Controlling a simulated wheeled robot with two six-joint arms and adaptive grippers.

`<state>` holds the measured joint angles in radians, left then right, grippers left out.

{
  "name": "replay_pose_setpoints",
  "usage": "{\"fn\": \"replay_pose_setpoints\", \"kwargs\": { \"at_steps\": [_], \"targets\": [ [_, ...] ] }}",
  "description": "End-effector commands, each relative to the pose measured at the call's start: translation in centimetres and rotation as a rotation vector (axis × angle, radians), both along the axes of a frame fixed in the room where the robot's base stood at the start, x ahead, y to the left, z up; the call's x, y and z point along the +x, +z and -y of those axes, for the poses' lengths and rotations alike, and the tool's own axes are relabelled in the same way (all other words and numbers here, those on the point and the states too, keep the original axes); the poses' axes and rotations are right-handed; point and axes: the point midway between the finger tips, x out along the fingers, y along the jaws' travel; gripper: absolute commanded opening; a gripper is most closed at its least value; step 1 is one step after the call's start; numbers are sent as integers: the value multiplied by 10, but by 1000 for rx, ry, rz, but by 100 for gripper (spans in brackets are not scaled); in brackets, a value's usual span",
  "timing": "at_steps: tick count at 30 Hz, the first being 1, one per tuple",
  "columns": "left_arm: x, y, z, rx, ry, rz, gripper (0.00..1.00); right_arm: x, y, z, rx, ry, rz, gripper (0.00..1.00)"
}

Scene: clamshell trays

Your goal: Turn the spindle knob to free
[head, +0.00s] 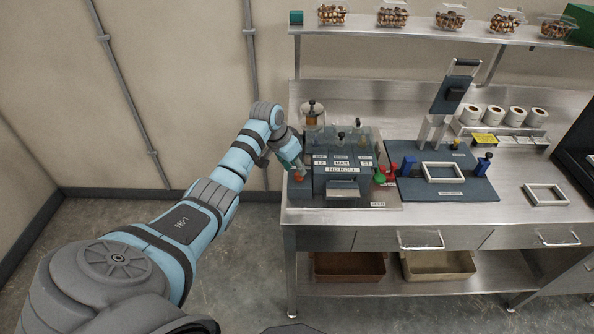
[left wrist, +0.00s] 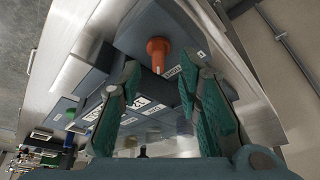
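The orange spindle knob (left wrist: 158,48) sticks out from the side of a dark blue-grey machine in the left wrist view. In the head view a bit of the knob (head: 298,177) shows at the machine's left side, below my gripper. The machine's front has a "NO ROLL" label (head: 342,169). My left gripper (head: 291,163) has green finger pads and is at the machine's left side. In the left wrist view its fingers (left wrist: 160,72) are apart, with the knob just beyond and between the tips, not gripped. My right gripper is not in view.
Right of the machine, a blue press (head: 452,95) stands on a dark base with a white frame (head: 443,172). Several white rolls (head: 495,115) stand behind it. Red and green knobs (head: 381,176) sit at the machine's right. A shelf (head: 420,33) with clamshell trays runs above.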

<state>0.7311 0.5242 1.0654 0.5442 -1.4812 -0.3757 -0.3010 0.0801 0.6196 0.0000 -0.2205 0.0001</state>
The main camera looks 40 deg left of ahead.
Motion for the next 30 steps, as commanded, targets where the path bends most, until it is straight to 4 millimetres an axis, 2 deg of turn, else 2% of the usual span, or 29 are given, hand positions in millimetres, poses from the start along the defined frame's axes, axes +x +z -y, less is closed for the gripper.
{"fn": "replay_pose_setpoints", "kwargs": {
  "at_steps": [1, 5, 14, 20, 30],
  "targets": [
    [4, -11, 1, -2, 0, -1, 32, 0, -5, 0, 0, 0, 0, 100],
    [10, -25, 2, -1, 0, 0, 32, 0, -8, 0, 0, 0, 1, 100],
    [11, -27, 2, 1, -1, -1, 32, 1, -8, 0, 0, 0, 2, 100],
    [11, -27, 2, 1, 0, 0, 0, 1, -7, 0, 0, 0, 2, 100],
    [10, -26, 1, 2, 15, 0, 0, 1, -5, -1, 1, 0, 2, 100]
  ]
}}
